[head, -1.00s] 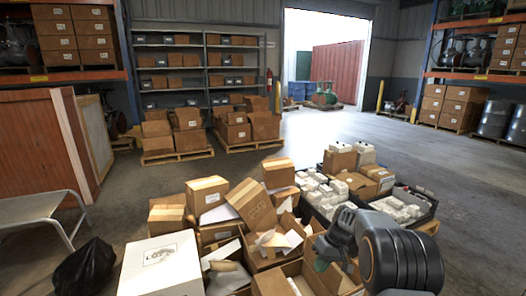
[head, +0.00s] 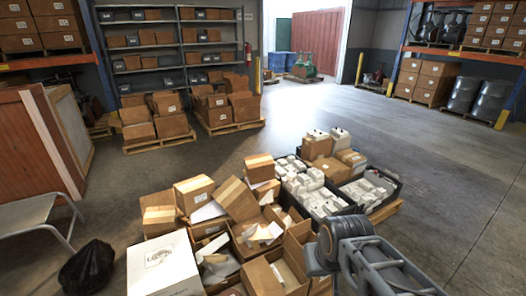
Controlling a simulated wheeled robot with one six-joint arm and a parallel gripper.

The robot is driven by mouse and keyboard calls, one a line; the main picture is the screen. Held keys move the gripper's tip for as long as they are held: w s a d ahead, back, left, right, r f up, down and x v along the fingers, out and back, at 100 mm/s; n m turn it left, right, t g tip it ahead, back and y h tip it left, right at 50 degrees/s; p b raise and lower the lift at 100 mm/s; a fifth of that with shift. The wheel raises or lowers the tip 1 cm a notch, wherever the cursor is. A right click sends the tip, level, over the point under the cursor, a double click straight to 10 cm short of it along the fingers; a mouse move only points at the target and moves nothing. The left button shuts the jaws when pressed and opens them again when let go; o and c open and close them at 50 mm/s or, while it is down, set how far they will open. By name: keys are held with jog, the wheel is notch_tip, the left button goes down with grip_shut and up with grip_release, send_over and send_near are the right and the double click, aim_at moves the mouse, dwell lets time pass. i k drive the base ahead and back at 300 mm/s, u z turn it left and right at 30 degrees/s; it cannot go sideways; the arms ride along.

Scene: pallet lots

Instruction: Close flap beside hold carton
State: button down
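An open carton (head: 273,279) stands at the front of the pile in the head view, with a raised brown flap (head: 297,240) at its right. Other open cartons (head: 256,239) behind and to its left show loose flaps and pale contents. I cannot tell which one is the hold carton; no readable hold mark shows. My gripper (head: 317,259) is at the lower right, close to the right side of the front carton in the picture. Its fingers are mostly hidden by my arm, so I cannot tell whether it touches a flap or is open.
A white box (head: 163,266) and a black bag (head: 87,267) are at the left front. Black trays (head: 345,208) of white packs stand behind my arm. Shelves and loaded pallets (head: 232,126) are at the back. Open floor (head: 440,160) lies to the right.

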aim_at(291, 245)
jog(key=z, duration=0.05)
jog(key=k, duration=0.5)
jog(key=z, duration=0.1)
jog(key=i, duration=0.45)
jog(key=z, duration=0.3)
jog(key=k, duration=0.3)
jog(key=z, duration=3.3)
jog(key=i, duration=0.1)
jog(key=u, duration=2.7)
jog(key=i, duration=0.85)
jog(key=u, duration=1.15)
jog(key=i, duration=0.35)
jog(key=u, duration=0.3)
